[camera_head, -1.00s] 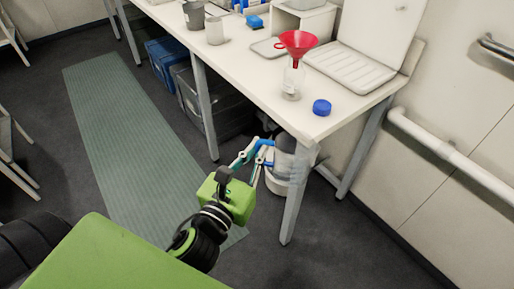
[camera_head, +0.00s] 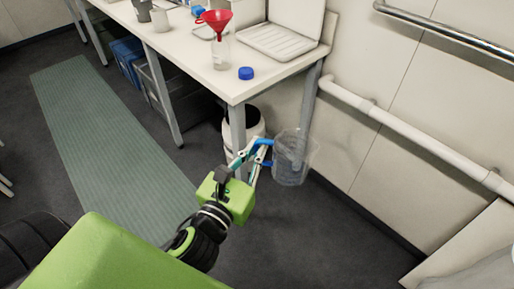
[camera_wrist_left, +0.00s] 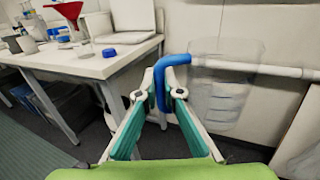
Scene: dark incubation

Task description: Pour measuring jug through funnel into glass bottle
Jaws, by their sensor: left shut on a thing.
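My left gripper (camera_head: 258,158) is shut on the blue handle of the clear measuring jug (camera_head: 294,158). The jug is held upright in the air, in front of the table's near right corner and below its top. In the left wrist view the blue handle sits between the fingertips (camera_wrist_left: 168,88) and the jug (camera_wrist_left: 222,95) is to the right. The red funnel (camera_head: 216,20) sits in the neck of the clear glass bottle (camera_head: 220,52) on the table. They also show at the upper left in the left wrist view, the funnel (camera_wrist_left: 70,10) above the bottle. My right gripper is not in view.
A blue cap (camera_head: 246,73) lies on the white table (camera_head: 190,55) near its front right corner. A white ribbed tray (camera_head: 275,40) is behind it. Cups (camera_head: 160,19) stand at the left. A white wall rail (camera_head: 400,128) runs at right. A bin (camera_head: 255,122) is under the table.

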